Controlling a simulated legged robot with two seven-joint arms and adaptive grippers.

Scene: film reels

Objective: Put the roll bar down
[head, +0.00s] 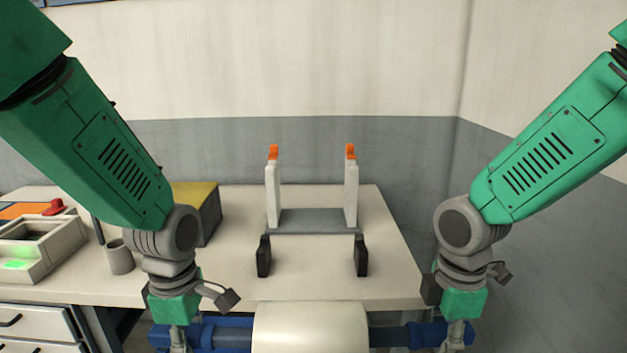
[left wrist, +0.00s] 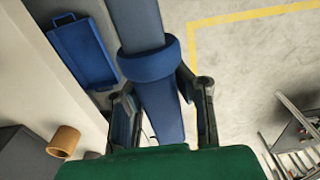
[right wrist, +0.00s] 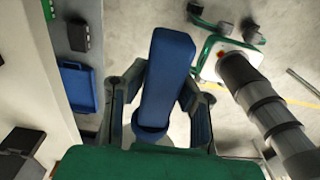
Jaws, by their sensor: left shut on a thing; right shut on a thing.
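The roll bar, with a cream roll (head: 310,328) at its middle and blue ends, lies level across the bottom of the head view, before the table's front edge. My left gripper (head: 180,343) is shut on its left blue end (left wrist: 165,110). My right gripper (head: 455,338) is shut on its right blue end (right wrist: 168,75). A stand (head: 315,219) on the table has two upright white posts with orange tips. Two black blocks (head: 264,256) (head: 361,256) stand in front of it. The bar is apart from the stand. The fingertips are partly hidden in the head view.
The white table (head: 390,285) has free room right of the stand. A grey box with a yellow top (head: 205,210), a cup (head: 119,258) and a tray unit (head: 40,245) stand on the left. Drawers (head: 35,325) are below. A blue tray (left wrist: 82,50) shows in the left wrist view.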

